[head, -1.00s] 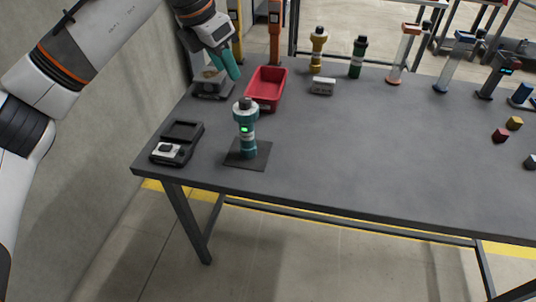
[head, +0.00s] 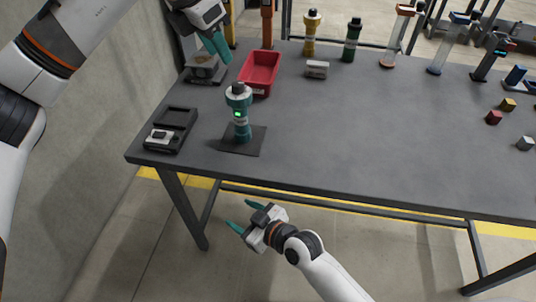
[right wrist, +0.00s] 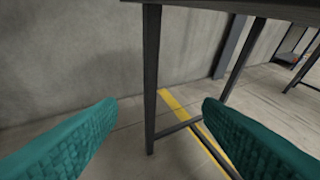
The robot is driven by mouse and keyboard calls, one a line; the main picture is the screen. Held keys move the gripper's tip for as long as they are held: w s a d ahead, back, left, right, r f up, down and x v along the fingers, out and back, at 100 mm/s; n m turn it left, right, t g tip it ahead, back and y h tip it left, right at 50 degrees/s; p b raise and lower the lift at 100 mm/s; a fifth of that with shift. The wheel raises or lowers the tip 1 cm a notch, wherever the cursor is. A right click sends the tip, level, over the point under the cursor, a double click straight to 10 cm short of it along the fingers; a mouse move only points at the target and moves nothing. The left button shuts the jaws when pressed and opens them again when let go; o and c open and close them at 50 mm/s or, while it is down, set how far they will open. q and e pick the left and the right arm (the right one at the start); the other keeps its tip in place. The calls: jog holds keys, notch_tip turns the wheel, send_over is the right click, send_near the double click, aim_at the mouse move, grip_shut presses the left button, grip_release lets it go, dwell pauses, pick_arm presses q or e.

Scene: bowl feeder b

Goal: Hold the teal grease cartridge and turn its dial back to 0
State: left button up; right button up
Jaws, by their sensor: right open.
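The teal grease cartridge (head: 241,130) stands upright on a dark square mat (head: 256,148) near the table's front left. It has a dark dial on top and a lit green display. My left gripper (head: 217,45) hangs above the back left of the table, behind the cartridge and apart from it; I cannot tell how wide its jaws are. My right gripper (head: 240,218) is open and empty in front of the table, below its top. Its teal fingers frame only floor, wall and a table leg in the right wrist view (right wrist: 160,125).
A black device (head: 170,130) lies left of the cartridge. A red bin (head: 260,71) stands behind it, beside a scale (head: 205,72). A yellow cartridge (head: 311,35) and a green cartridge (head: 352,40) stand at the back. The table's middle (head: 380,125) is clear.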

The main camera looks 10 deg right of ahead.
aim_at(246, 130)
notch_tip(246, 130, up, 15)
jog(key=w+n+t+y, duration=0.1)
jog(key=n+y, duration=0.1)
jog(key=n, duration=0.1)
jog(key=w+d+m+t+h, duration=0.1)
jog(key=w+d+m, duration=0.1)
jog(key=w+d+m+t+h, duration=0.1)
jog(key=w+d+m+t, duration=0.1)
jog(key=w+d+m+t+h, duration=0.1)
jog(key=w+d+m+t, duration=0.1)
jog(key=m, duration=0.1)
jog(key=shift+d+f, duration=0.35)
jog(key=shift+d, duration=0.05)
jog(key=x, duration=1.2)
jog(key=shift+d, duration=0.1)
